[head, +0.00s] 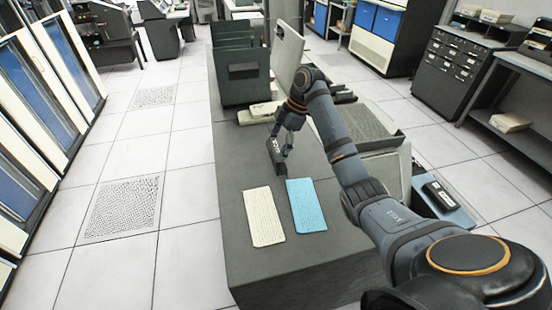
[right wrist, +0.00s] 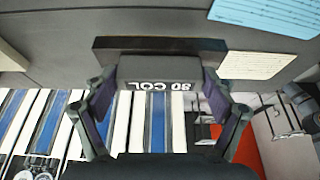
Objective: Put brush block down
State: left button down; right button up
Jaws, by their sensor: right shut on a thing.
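The brush block (head: 276,156) is a small dark block with white lettering. In the right wrist view the block (right wrist: 150,70) reads "80 COL" and sits between both fingers. My right gripper (head: 283,148) is shut on it, over the dark grey counter (head: 235,170), just behind the cards. The block is low over the counter top; I cannot tell whether it touches. A cream punch card (head: 264,217) and a blue punch card (head: 306,206) lie flat on the counter in front of it. My left gripper is not in view.
A dark green-grey rack (head: 242,70) and an upright pale panel (head: 287,55) stand further back on the counter. A grey machine with a tray (head: 362,132) is right of my gripper. A black object lies on a blue surface (head: 450,205) at the right. The counter left of the block is bare.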

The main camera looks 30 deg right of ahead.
jog(key=shift+s+a+f+b, duration=0.2)
jog(key=shift+a+f+b, duration=0.2)
jog(key=shift+f, duration=0.35)
jog(key=shift+f+p, duration=0.95)
jog(key=shift+p, duration=0.1)
jog(key=shift+d+f, duration=0.1)
jog(key=shift+f, duration=0.15)
jog(key=o, duration=1.1)
jog(key=shift+c, duration=0.2)
jog(key=shift+o, duration=0.6)
jog(key=shift+r, duration=0.1)
